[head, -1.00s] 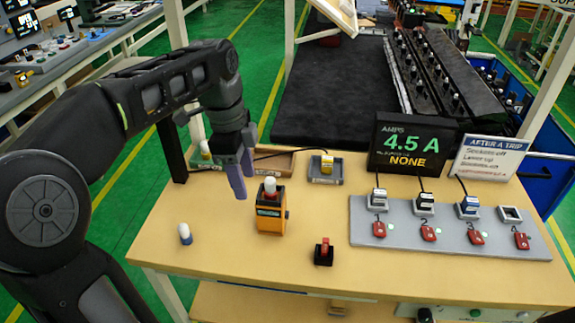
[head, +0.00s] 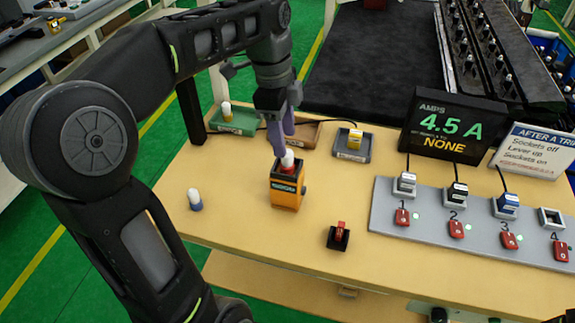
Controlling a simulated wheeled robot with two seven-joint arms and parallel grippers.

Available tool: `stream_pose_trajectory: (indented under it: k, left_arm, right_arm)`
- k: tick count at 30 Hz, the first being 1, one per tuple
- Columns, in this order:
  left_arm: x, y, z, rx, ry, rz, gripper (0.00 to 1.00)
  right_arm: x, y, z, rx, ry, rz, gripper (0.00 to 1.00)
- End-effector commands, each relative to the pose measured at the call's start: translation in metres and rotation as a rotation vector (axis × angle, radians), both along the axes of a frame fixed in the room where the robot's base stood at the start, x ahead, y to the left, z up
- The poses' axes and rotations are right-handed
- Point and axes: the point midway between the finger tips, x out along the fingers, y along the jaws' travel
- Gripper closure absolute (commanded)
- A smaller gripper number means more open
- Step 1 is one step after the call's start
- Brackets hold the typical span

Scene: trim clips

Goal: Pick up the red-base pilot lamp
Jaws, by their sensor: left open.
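The red-base pilot lamp (head: 287,161) has a white dome and stands upright on top of an orange box (head: 286,190) on the table. My left gripper (head: 283,148) is open, pointing down, with its fingertips at the lamp's dome. One finger overlaps the dome's edge in the head view; I cannot tell whether it touches. The lamp's red base shows just below the fingers. My right gripper is not in view.
A blue-base lamp (head: 195,200) stands at the table's left. A small black block with a red lever (head: 339,236) is to the right. Trays (head: 235,122) line the back. A grey socket panel (head: 385,215) fills the right. The table's front middle is clear.

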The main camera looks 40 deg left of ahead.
Motion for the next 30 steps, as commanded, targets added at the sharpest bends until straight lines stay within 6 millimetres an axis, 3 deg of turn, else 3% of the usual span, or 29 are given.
stream_pose_trajectory:
  k: [9,21,30]
  left_arm:
    - [0.0,-0.001,-0.001,0.0,0.0,0.0,0.5]
    - [0.001,-0.008,-0.049,-0.001,0.002,-0.001,0.5]
    - [0.001,-0.008,-0.051,0.0,-0.001,-0.001,0.5]
  right_arm:
    - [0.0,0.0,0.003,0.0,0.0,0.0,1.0]
    - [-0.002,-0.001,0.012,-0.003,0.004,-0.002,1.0]
    - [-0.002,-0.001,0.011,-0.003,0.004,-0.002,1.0]
